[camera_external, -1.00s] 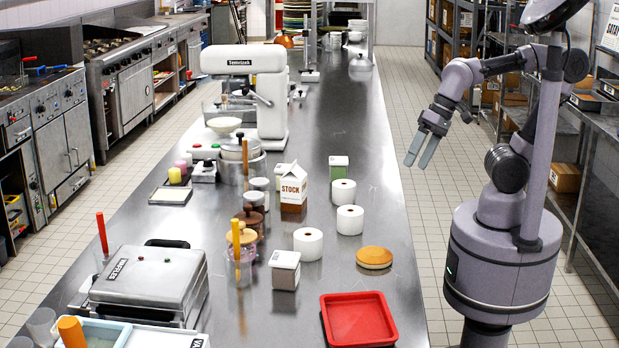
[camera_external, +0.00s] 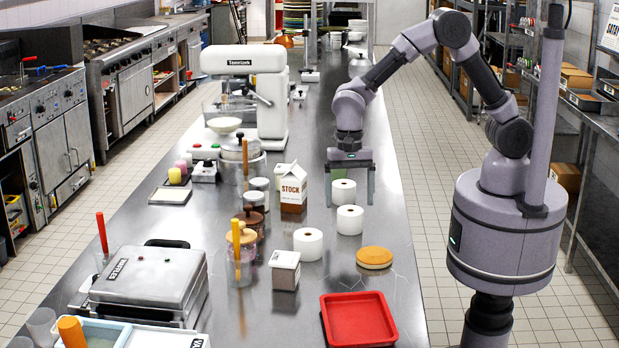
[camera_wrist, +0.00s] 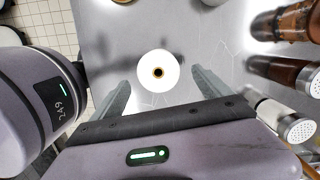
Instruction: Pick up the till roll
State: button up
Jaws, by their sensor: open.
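Three white till rolls stand on the steel counter in the external view: a far one (camera_external: 343,192), a middle one (camera_external: 349,219) and a near left one (camera_external: 308,243). My gripper (camera_external: 349,197) is open and points down above the counter. Its fingers hang on either side of the far roll as seen from this camera. In the wrist view, one till roll (camera_wrist: 158,71) shows end-on with its dark core, just ahead of and between my open fingers (camera_wrist: 160,90). I cannot tell for certain which of the three it is. Nothing is held.
A stock carton (camera_external: 293,188) stands left of my gripper, with a green-and-white carton partly behind it. A round tan-topped item (camera_external: 374,257) and a red tray (camera_external: 358,320) are nearer the camera.

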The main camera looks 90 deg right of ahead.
aim_at(350, 210)
jog(key=f, duration=0.1)
jog(key=f+b, duration=0.1)
jog(key=f, duration=0.1)
jog(key=a+f+b, duration=0.1)
jog(key=f, duration=0.1)
jog(key=shift+s+f, duration=0.15)
jog(key=shift+f, duration=0.1)
jog(key=shift+r, duration=0.15)
jog(key=shift+c, duration=1)
jog(key=c, duration=1.4)
jog(key=shift+o, duration=0.2)
jog(key=shift+r, duration=0.1)
